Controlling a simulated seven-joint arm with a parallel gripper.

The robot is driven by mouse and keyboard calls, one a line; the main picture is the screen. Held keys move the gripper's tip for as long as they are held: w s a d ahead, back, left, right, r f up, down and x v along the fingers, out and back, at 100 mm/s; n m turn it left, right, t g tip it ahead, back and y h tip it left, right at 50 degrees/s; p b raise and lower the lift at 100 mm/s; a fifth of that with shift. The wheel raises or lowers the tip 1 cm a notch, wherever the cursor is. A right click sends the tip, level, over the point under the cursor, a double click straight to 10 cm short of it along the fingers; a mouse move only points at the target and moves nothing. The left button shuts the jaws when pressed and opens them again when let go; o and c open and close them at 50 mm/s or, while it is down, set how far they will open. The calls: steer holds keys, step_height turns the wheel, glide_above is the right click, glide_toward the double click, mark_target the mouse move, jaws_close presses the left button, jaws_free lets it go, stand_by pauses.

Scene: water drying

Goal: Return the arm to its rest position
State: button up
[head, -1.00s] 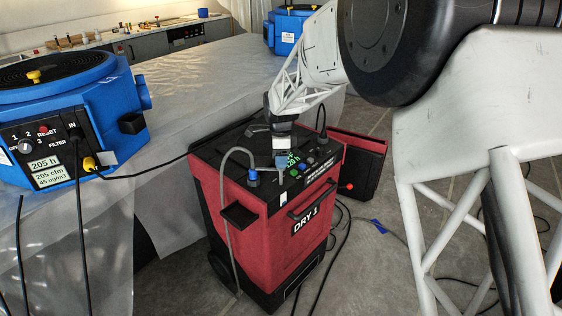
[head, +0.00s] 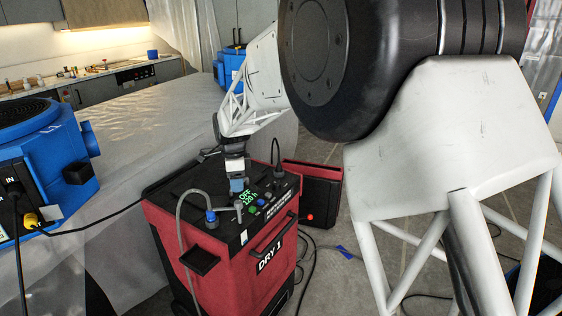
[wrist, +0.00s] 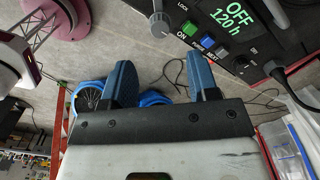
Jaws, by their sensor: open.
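My gripper (head: 237,186) hangs over the top of the red dryer marked DRY 1 (head: 225,262) in the head view. In the wrist view my gripper (wrist: 160,85) has its two blue fingers spread apart, with nothing between them. The dryer's black control panel (wrist: 215,30) is beyond the fingers at the upper right of the wrist view. Its display (wrist: 234,14) reads OFF and 120 h. I cannot tell from the head view how far the fingertips are from the panel.
A blue air machine (head: 45,165) stands at the left by a plastic-covered surface (head: 150,110). Another blue machine (head: 229,68) is farther back. A grey hose (head: 181,235) and cables run around the dryer and floor.

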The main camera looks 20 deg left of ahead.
steer(key=s+d+r+n, duration=0.2)
steer(key=d+r, duration=0.2)
steer(key=d, duration=0.9)
steer(key=s+d+r+n+t, duration=0.15)
steer(key=d+r, duration=0.35)
steer(key=d, duration=0.9)
steer(key=s+d+r+n, duration=0.2)
steer(key=d+r, duration=0.2)
steer(key=d, duration=0.9)
steer(key=s+d+f+n, duration=0.1)
steer(key=s+d+n, duration=0.1)
steer(key=s+d, duration=1)
steer(key=s+d+f+n+t, duration=0.1)
steer(key=s+d+f+n, duration=0.1)
steer(key=s+d, duration=1)
steer(key=shift+s+d+f+n, duration=0.3)
steer(key=shift+s+n, duration=0.25)
steer(key=shift+s, duration=0.25)
